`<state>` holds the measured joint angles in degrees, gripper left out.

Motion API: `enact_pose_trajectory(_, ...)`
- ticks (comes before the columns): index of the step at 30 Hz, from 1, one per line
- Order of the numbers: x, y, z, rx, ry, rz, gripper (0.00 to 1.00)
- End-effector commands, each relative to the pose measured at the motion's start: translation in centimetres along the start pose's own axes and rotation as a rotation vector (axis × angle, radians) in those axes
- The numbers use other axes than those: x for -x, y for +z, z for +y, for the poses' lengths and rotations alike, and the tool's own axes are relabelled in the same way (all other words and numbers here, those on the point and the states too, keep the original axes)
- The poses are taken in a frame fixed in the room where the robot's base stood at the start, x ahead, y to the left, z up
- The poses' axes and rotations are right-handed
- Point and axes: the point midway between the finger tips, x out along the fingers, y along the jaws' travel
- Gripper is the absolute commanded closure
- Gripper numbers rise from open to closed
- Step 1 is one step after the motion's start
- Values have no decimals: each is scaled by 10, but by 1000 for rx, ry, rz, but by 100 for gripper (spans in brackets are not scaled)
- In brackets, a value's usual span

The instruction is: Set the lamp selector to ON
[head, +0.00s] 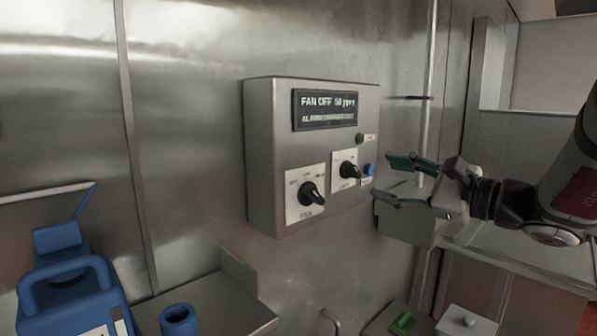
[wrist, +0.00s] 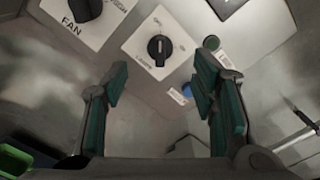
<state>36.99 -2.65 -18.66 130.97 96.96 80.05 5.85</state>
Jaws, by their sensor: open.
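A grey control box (head: 262,150) is mounted on the steel wall. It carries two black rotary knobs on white plates. The right, higher knob is the lamp selector (head: 349,170); in the wrist view it (wrist: 158,48) stands centred ahead of my gripper, its pointer roughly vertical in that picture. The left, lower knob is the fan selector (head: 311,194), with its plate marked FAN (wrist: 84,8) in the wrist view. My gripper (head: 388,180) is open and empty, to the right of the box and apart from the knob. Both fingers (wrist: 160,98) have green pads.
A dark display (head: 325,109) reads FAN OFF. A green button (head: 360,138) and a blue button (head: 370,169) sit near the lamp selector. A blue container (head: 70,290) and blue cup (head: 178,320) are lower left. A vertical pipe (head: 430,85) stands right of the box.

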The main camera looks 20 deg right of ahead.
Motion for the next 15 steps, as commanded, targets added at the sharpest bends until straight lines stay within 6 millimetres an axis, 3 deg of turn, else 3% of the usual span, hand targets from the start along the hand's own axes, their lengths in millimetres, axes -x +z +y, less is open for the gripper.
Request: enact_pose_trajectory(15,-57,0,1,1,2,-1,48)
